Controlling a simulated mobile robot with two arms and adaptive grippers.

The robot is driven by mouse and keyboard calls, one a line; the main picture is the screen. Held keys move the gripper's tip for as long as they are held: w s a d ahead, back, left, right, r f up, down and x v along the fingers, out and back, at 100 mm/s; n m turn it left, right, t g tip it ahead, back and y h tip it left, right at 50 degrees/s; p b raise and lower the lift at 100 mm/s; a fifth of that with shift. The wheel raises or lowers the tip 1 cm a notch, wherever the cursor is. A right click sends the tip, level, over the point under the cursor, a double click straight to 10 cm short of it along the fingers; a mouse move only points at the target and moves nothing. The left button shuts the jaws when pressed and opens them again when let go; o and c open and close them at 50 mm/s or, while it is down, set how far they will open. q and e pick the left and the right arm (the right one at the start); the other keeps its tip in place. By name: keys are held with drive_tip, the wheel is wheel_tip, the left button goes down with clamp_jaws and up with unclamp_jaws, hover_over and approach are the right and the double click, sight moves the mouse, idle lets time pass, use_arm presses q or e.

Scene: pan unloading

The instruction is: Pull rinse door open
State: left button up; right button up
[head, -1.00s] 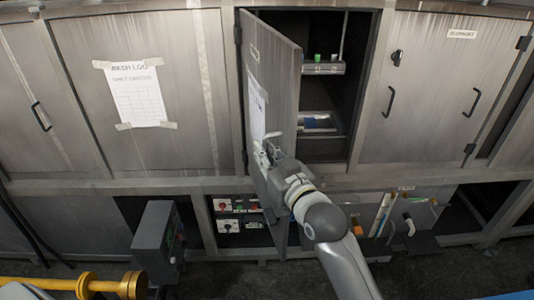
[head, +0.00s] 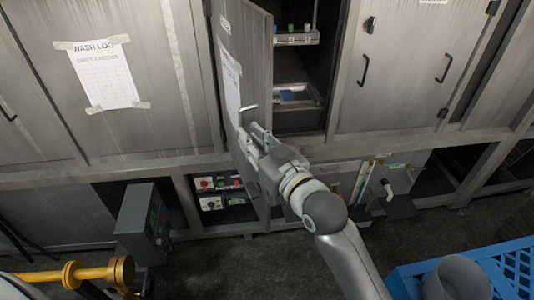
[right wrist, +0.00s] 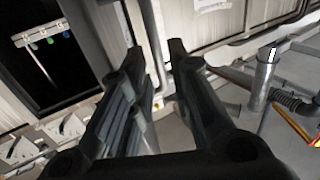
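The rinse door (head: 245,60) is a grey metal door with a small label at its top and a paper sheet on its face. It stands swung well open, hinged on its left, in front of a dark compartment (head: 297,105). A pale bent handle (head: 247,108) shows low on the door. My right gripper (head: 258,132) is just below the handle, over the door's lower part. In the right wrist view its two dark fingers (right wrist: 156,50) are spread apart, with nothing clearly held. Whether a finger touches the door cannot be told. My left gripper is out of view.
A shelf with small coloured cups (head: 292,38) is inside the compartment. Closed doors flank it, the left one bearing a wash log sheet (head: 103,75). A grey control box (head: 145,225), a yellow bar (head: 70,275) and a blue crate (head: 510,262) stand nearer. Floor between is clear.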

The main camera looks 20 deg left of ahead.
drive_tip(key=v, duration=0.6)
drive_tip(key=shift+s, duration=0.15)
drive_tip(key=shift+d, duration=0.15)
